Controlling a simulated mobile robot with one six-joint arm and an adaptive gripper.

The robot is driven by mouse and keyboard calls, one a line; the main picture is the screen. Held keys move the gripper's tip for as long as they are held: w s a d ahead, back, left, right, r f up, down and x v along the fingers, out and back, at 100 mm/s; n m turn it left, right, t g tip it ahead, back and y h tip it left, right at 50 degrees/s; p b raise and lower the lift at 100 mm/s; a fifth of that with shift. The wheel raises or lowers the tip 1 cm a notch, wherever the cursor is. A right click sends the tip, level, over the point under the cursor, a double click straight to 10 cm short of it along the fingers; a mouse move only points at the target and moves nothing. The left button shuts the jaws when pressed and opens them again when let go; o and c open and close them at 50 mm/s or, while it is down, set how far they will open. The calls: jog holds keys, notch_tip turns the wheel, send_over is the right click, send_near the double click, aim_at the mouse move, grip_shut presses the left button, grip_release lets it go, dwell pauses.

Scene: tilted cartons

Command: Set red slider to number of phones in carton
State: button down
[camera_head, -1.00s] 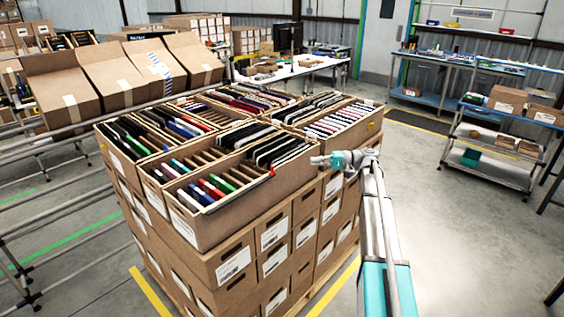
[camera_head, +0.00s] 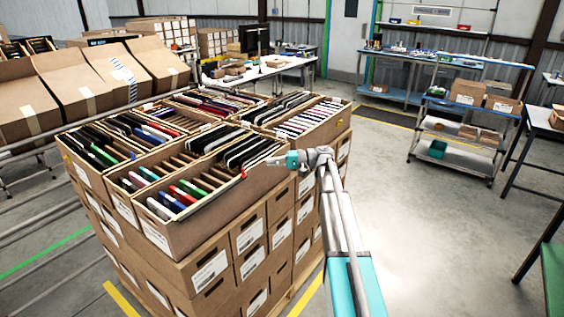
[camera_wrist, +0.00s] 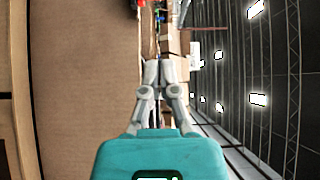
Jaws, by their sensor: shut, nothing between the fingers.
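The near open carton (camera_head: 214,220) sits at the front of the top layer of a stacked pallet and holds upright phones in several colours (camera_head: 182,192), with dark ones at its right end. A small red slider (camera_head: 243,174) shows on the carton's right upper rim; a red piece (camera_wrist: 134,4) is also at the top edge of the wrist view. My gripper (camera_head: 270,162) is shut and empty, beside the carton's right side near the rim. In the wrist view my gripper (camera_wrist: 160,66) points along the brown carton wall (camera_wrist: 85,90). I cannot read any scale by the slider.
More open cartons of phones (camera_head: 312,120) stand behind on the same stack. Tilted cartons (camera_head: 90,85) rest on a rail rack at the left. A trolley with boxes (camera_head: 462,130) stands at the right. Grey floor (camera_head: 430,230) right of the stack is clear.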

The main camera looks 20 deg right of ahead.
jog(key=a, duration=0.4)
jog(key=shift+w+a, duration=0.1)
jog(key=shift+w, duration=0.2)
jog(key=shift+s+a, duration=0.6)
jog(key=shift+a, duration=0.3)
jog(key=shift+s+a, duration=0.55)
jog(key=shift+a, duration=0.3)
jog(key=shift+a, duration=0.1)
jog(key=s+a, duration=0.2)
jog(key=a, duration=0.1)
jog(key=s+a, duration=0.5)
jog(key=a, duration=0.2)
jog(key=shift+s, duration=0.2)
jog(key=shift+w+d, duration=0.1)
